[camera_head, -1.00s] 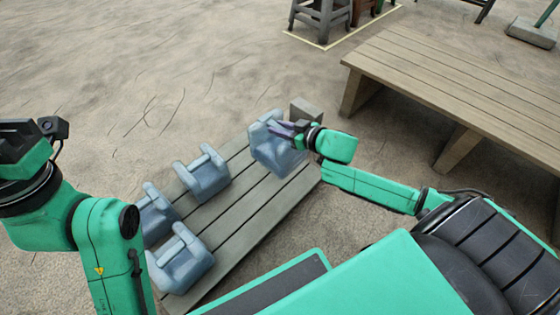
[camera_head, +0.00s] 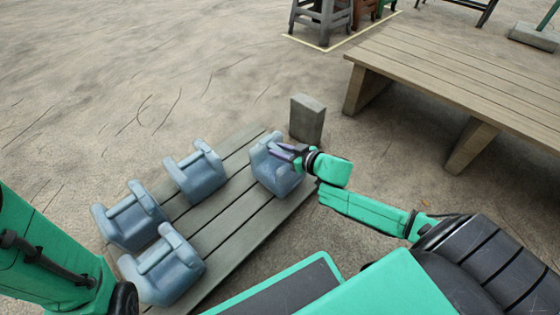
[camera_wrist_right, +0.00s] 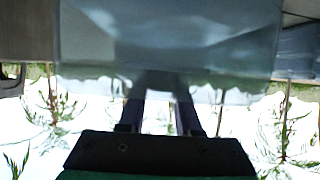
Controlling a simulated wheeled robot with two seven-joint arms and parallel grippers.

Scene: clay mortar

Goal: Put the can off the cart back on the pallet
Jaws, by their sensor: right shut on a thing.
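A blue-grey can (camera_head: 275,172) is at the far right end of the slatted wooden pallet (camera_head: 228,218). My right gripper (camera_head: 284,151) is shut on this can's upper part. In the right wrist view the can (camera_wrist_right: 165,45) fills the space ahead of the two fingers (camera_wrist_right: 160,112). Whether its base rests on the slats or hangs just above them I cannot tell. Three like cans stand on the pallet: one (camera_head: 197,175) at the middle left edge, one (camera_head: 131,220) at the left and one (camera_head: 165,268) at the near end. My left arm shows at the left edge, its gripper out of frame.
A grey block (camera_head: 307,119) stands on the ground just beyond the pallet's far right corner, close to the held can. A low wooden platform (camera_head: 450,75) fills the upper right. Stools (camera_head: 325,18) stand at the top. The ground at upper left is clear.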

